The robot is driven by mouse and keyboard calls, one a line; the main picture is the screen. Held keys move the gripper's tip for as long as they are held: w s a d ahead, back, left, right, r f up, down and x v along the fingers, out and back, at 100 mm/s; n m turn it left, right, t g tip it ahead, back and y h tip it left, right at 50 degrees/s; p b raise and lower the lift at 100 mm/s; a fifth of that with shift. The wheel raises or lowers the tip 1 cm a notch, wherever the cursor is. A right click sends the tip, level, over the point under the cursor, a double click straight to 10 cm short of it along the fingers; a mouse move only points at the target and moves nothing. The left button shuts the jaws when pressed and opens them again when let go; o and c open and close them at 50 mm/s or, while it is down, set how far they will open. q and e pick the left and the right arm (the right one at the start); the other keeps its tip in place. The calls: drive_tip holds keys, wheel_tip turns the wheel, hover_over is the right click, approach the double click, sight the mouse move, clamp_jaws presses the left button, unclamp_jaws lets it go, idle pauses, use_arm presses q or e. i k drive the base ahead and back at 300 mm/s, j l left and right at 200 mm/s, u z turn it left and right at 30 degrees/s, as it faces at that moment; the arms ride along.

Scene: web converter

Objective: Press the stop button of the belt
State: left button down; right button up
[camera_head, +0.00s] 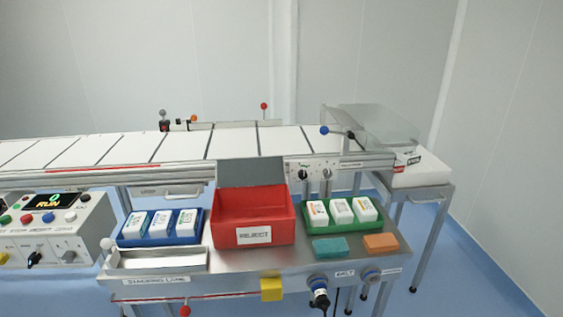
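The control box (52,232) stands at the left edge, partly cut off by the picture. Its display (52,201) reads RUN. On its sloped face sit a red button (27,219), a blue button (48,218) and a white button (70,217), with a green one at the picture's edge. Lettering below them is too small to read surely. The belt (110,150), pale with dark cross lines, runs across the back. Neither of my grippers is in view.
In front of the belt, a steel shelf (222,265) carries a red REJECT bin (255,213), a blue tray (128,241), a green tray (315,225) and two sponge-like blocks. A yellow block (271,289) and a red-tipped lever (185,311) project at its front edge.

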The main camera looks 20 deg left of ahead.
sight(27, 217)
drive_tip(key=u, duration=2.15)
